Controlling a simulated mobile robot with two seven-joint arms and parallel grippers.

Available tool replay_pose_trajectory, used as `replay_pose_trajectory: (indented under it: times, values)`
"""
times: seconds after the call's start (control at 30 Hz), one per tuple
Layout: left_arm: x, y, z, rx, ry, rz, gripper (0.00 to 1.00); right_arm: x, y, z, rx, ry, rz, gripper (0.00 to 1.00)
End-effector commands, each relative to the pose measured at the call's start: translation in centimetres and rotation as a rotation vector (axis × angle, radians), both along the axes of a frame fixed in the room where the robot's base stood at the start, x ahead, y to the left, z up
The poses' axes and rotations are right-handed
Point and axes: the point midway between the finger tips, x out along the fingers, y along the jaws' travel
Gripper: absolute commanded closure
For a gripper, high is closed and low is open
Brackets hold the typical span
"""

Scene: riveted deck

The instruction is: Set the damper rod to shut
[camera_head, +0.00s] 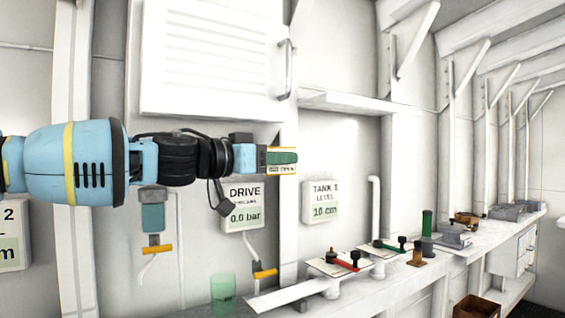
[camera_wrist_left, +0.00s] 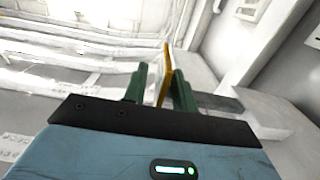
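I cannot tell for sure which part is the damper rod. On the bench, a red rod with a black knob (camera_head: 346,264) lies on a tilted white plate (camera_head: 325,268). A green rod with black knobs (camera_head: 388,247) lies on a similar plate behind it. My left gripper (camera_head: 283,158) is level in front of the wall, well above these rods. Its green fingers, also in the left wrist view (camera_wrist_left: 161,88), stand apart. A thin yellow-edged lettered plate (camera_head: 282,171) is between them, with a gap beside one finger. My right gripper is not in view.
A louvred white locker with a bar handle (camera_head: 288,70) hangs above my left arm. A drive gauge (camera_head: 243,207) and a tank gauge (camera_head: 321,202) are on the wall. A green cup (camera_head: 223,291) and a yellow-handled valve (camera_head: 265,273) are below. The bench runs back to the right.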

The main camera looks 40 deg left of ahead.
Motion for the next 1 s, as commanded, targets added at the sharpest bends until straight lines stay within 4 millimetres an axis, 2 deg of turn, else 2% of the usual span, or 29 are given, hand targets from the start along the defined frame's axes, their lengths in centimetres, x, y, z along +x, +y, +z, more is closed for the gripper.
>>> replay_pose_trajectory:
  times: [0.37, 0.6, 1.0]
  values:
    - [0.56, -0.25, 0.05, -0.001, -0.001, 0.0, 0.73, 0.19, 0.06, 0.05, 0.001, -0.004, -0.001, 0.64]
    - [0.55, -0.25, 0.04, -0.001, -0.001, 0.0, 1.0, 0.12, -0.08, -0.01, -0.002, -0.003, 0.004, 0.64]
    - [0.8, 0.31, 0.03, -0.001, 0.0, 0.001, 1.0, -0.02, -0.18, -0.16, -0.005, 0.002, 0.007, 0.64]
